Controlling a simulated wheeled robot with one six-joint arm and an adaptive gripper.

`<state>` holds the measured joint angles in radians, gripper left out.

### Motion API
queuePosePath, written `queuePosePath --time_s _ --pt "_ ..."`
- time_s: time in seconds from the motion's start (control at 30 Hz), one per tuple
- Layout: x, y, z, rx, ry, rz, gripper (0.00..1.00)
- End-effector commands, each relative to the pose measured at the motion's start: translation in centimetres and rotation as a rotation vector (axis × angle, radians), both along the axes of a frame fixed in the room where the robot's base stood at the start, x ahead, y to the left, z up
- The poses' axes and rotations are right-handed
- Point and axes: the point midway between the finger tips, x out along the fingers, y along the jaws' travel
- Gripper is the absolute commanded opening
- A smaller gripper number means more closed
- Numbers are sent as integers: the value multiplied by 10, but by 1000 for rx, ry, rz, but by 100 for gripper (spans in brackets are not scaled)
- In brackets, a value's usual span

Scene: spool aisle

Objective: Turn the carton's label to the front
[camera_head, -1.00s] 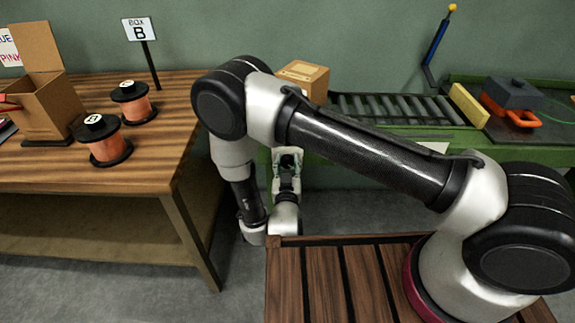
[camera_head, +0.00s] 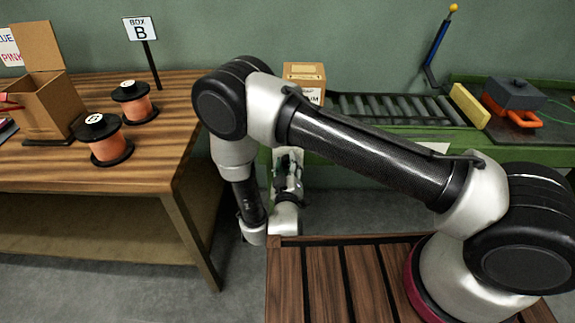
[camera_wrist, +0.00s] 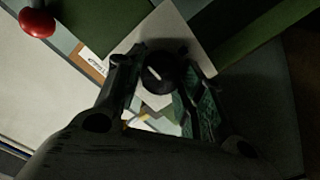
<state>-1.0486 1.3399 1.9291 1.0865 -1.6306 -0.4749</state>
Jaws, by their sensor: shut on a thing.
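The brown carton (camera_head: 304,75) stands on the left end of the conveyor in the head view. Its front face is almost square to the view, and part of a white label (camera_head: 312,97) with dark letters shows on it. My arm hides the rest. My gripper (camera_head: 288,160) is below the carton, at the conveyor's front side. In the wrist view my gripper (camera_wrist: 162,78) is shut on a black round knob (camera_wrist: 165,72) with a white pointer line, on a pale plate (camera_wrist: 185,35). A strip of carton with a white label (camera_wrist: 93,62) shows behind the left finger.
A roller conveyor (camera_head: 385,107) runs right from the carton to a yellow block (camera_head: 469,105). A wooden table (camera_head: 160,128) at left holds copper-coloured spools (camera_head: 109,146) and an open box (camera_head: 45,95). A red ball (camera_wrist: 37,22) shows in the wrist view's top left corner.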

Motion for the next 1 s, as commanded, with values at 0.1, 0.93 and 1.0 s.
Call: queuePosePath --time_s 0.1,0.93,1.0 --pt "0 0 -1 -4 2 1 14" --pt "0 1 14 0 -1 1 60" --pt "0 0 27 0 -1 1 60"
